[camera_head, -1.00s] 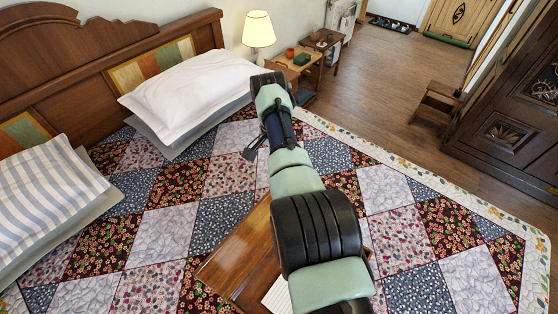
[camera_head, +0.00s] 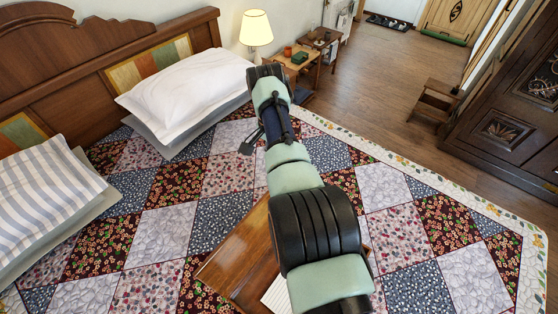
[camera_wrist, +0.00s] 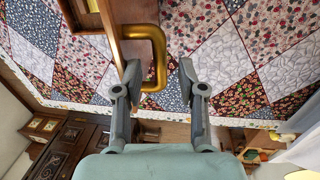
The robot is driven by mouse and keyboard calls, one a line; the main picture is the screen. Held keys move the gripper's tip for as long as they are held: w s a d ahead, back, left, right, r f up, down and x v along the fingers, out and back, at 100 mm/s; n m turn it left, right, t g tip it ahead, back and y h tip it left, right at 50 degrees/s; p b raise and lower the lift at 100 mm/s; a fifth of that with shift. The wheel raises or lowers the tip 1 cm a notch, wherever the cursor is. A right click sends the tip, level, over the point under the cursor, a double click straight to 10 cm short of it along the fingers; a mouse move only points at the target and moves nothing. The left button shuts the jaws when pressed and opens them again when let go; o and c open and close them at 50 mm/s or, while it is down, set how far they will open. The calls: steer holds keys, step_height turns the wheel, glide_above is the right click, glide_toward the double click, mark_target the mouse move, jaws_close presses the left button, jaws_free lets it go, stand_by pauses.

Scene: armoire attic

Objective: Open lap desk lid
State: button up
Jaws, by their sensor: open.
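The wooden lap desk (camera_head: 232,258) lies on the quilt in the head view, partly hidden behind my arm. A white sheet shows at its near side. In the wrist view, a brown wooden edge of it (camera_wrist: 110,20) is at the top, with a thick brass handle (camera_wrist: 160,42) beside it. My gripper (camera_wrist: 160,67) is open and empty, its two fingers spread. The handle appears between and just beyond the fingertips; I cannot tell whether it touches them. The left fingertip overlaps part of it. In the head view, only a dark finger shows beside my arm.
The patchwork bed (camera_head: 160,222) surrounds the desk and is mostly clear. A white pillow (camera_head: 185,88) and a striped pillow (camera_head: 45,195) lie by the headboard. A lamp (camera_head: 256,28) and small tables stand beyond the bed. A dark armoire (camera_head: 505,125) stands at the right.

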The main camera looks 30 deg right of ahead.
step_height(320, 180, up, 8)
steer(key=shift+r, duration=0.2)
stand_by(0.4)
steer(key=w+a+f+n+t+h+p, duration=0.1)
steer(key=w+a+f+n+t+p, duration=0.2)
steer(key=a, duration=0.4)
steer(key=w+a+f+n+t+p, duration=0.1)
steer(key=w+a+f+n+t, duration=0.1)
steer(key=a+f+n+t, duration=0.3)
steer(key=s+a+r+n+t+p, duration=0.1)
steer(key=s+a+r+n+t, duration=0.1)
steer(key=s, duration=0.4)
steer(key=s+a+r+n+t+y+p, duration=0.1)
steer(key=s+a+r+n+t, duration=0.1)
steer(key=s+a+r, duration=0.3)
steer(key=s+a+r+n+t+p, duration=0.1)
steer(key=s+a+r+n+t, duration=0.1)
steer(key=s+a+r, duration=0.2)
steer(key=s+a, duration=0.3)
steer(key=s, duration=0.1)
steer(key=shift+y, duration=0.3)
